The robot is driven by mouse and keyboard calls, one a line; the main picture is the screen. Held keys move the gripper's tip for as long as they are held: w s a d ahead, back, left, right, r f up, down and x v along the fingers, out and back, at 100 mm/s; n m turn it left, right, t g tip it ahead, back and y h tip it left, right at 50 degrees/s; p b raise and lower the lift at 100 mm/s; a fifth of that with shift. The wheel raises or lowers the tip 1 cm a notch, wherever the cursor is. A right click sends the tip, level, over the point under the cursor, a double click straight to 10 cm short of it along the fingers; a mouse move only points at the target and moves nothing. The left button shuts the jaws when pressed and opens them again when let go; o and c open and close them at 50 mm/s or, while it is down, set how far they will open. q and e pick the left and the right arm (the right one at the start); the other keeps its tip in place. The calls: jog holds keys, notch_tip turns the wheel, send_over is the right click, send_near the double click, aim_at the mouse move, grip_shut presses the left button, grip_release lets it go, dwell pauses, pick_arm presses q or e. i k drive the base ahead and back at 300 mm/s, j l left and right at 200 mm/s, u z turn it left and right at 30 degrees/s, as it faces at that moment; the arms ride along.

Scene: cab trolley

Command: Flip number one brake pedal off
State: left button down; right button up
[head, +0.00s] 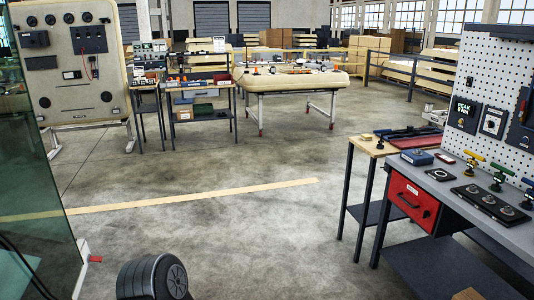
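I cannot make out a brake pedal marked number one in the head view. Neither of my grippers is in view. On the grey workbench (445,200) at the right stand several small levers on black bases: a yellow one (474,156), a green one (502,169) and a blue one (529,183). A large beige panel (75,75) with dark dials and switch boxes stands upright at the far left. The labels on these things are too small to read.
A greenish glass pane (40,150) stands close at the left. A dark ridged roller-like part (153,278) shows at the bottom. A beige table (290,82) with small parts stands at the back. The concrete floor (240,230) in the middle is clear, crossed by a yellow line (190,199).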

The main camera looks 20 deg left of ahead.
aim_at(96, 259)
jog(key=i+u, duration=0.45)
jog(key=i+l+u, duration=0.15)
jog(key=i+u, duration=0.3)
jog(key=i+l+u, duration=0.25)
jog(key=u, duration=0.2)
jog(key=i+l+u, duration=0.3)
jog(key=u, duration=0.15)
jog(key=i+l+u, duration=0.2)
jog(key=l+u, duration=0.25)
jog(key=l, duration=0.15)
jog(key=i+l+u, duration=0.15)
jog(key=l+u, duration=0.1)
jog(key=l, duration=0.25)
jog(key=i+l+u, duration=0.25)
jog(key=i+l, duration=0.2)
jog(key=i, duration=0.15)
jog(key=i+l+u, duration=0.2)
jog(key=i+l, duration=0.35)
jog(key=i+l+u, duration=0.25)
jog(key=i+l, duration=0.3)
jog(key=i+l+u, duration=0.2)
jog(key=i+l, duration=0.3)
jog(key=l, duration=0.3)
